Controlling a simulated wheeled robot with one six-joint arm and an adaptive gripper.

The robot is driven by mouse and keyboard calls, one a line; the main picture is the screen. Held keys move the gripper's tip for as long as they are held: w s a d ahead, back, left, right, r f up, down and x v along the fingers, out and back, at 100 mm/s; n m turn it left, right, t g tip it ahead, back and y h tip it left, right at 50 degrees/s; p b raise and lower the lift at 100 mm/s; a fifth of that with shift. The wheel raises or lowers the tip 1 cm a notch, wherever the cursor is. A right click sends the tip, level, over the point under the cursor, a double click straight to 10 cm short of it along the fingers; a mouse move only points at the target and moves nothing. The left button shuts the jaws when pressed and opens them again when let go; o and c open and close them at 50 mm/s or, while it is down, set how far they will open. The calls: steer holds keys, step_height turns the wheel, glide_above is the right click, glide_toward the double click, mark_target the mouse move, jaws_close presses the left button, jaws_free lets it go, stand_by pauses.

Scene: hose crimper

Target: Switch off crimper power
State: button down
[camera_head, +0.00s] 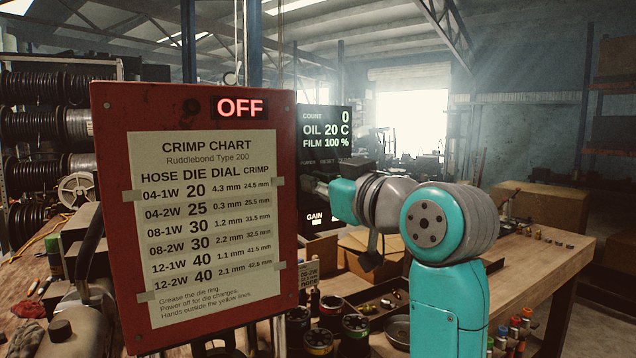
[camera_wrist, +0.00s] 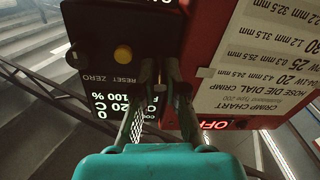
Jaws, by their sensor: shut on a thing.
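A red board (camera_head: 195,95) carries a crimp chart and a lit red sign (camera_head: 240,107) reading OFF. Behind it stands the black control panel (camera_head: 326,116), with a display and POWER and RESET labels. In the wrist view the panel (camera_wrist: 90,18) appears upside down, with a yellow button (camera_wrist: 123,54) by RESET and a dark knob (camera_wrist: 77,55) by ZERO. My gripper (camera_wrist: 160,68) has its fingertips at the panel, beside the yellow button and near the board's edge. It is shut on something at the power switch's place.
The red board's edge is close beside my fingers. A workbench (camera_head: 535,220) with tins, boxes and small fittings extends right, behind my arm. Hose reels (camera_head: 45,122) stand at the left.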

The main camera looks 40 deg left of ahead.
steer(key=shift+f, duration=0.15)
steer(key=y, duration=0.1)
steer(key=f+t+y, duration=0.1)
steer(key=shift+y, duration=0.4)
steer(key=shift+f+n+t+y, duration=0.15)
steer(key=shift+f+t+y, duration=0.1)
steer(key=shift+y, duration=0.75)
steer(key=shift+f+n+t+y, duration=0.15)
steer(key=shift+f+y, duration=0.05)
steer(key=shift+y, duration=1.1)
steer(key=c, duration=1.5)
jaws_free()
steer(key=shift+f, duration=0.1)
steer(key=v, duration=1.2)
